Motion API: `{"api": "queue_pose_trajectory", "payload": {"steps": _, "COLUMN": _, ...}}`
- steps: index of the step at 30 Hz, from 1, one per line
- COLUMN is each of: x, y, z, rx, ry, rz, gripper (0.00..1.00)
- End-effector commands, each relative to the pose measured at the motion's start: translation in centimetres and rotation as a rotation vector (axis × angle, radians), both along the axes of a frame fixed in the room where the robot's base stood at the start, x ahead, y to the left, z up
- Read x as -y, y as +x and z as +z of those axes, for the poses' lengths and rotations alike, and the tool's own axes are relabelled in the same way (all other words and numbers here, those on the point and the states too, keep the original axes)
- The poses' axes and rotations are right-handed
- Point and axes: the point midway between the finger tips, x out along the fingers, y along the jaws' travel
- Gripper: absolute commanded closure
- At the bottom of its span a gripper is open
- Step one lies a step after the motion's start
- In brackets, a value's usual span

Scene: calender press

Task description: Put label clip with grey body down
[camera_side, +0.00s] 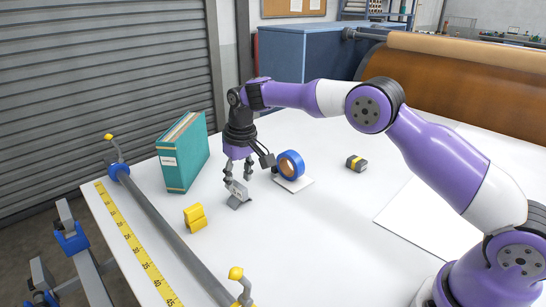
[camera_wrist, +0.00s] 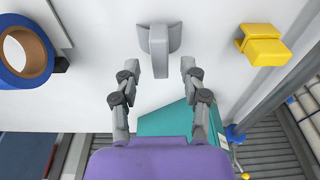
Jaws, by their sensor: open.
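The label clip with grey body (camera_side: 237,196) stands on the white table, and its base rests on the surface. It also shows in the wrist view (camera_wrist: 159,42), at the top centre. My gripper (camera_side: 237,178) is just above and beside the clip in the side view. In the wrist view my gripper (camera_wrist: 160,68) has its fingers spread apart, one on each side of the clip's lower end, with gaps on both sides. My gripper is open and holds nothing.
A yellow clip (camera_side: 195,217) stands nearby on the table. A blue tape roll (camera_side: 291,164) stands on a white pad. A teal binder (camera_side: 183,155) stands upright behind. A small yellow-and-black block (camera_side: 356,162) lies farther right. A grey rail (camera_side: 170,235) and yellow ruler (camera_side: 135,245) run along the left edge.

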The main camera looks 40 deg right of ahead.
Motion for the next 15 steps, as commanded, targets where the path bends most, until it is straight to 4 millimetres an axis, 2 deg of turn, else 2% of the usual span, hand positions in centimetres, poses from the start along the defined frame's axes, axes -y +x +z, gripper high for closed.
{"api": "queue_pose_trajectory", "payload": {"steps": 1, "x": 0.0, "y": -0.1, "z": 1.3, "rx": 0.006, "ry": 0.000, "rz": 0.000, "gripper": 0.50}}
{"api": "queue_pose_trajectory", "payload": {"steps": 6, "x": 0.0, "y": -0.7, "z": 5.2, "rx": 0.005, "ry": 0.000, "rz": 0.000, "gripper": 0.50}}
{"api": "queue_pose_trajectory", "payload": {"steps": 15, "x": 0.1, "y": -1.5, "z": 9.1, "rx": 0.008, "ry": 0.000, "rz": 0.000, "gripper": 0.50}}
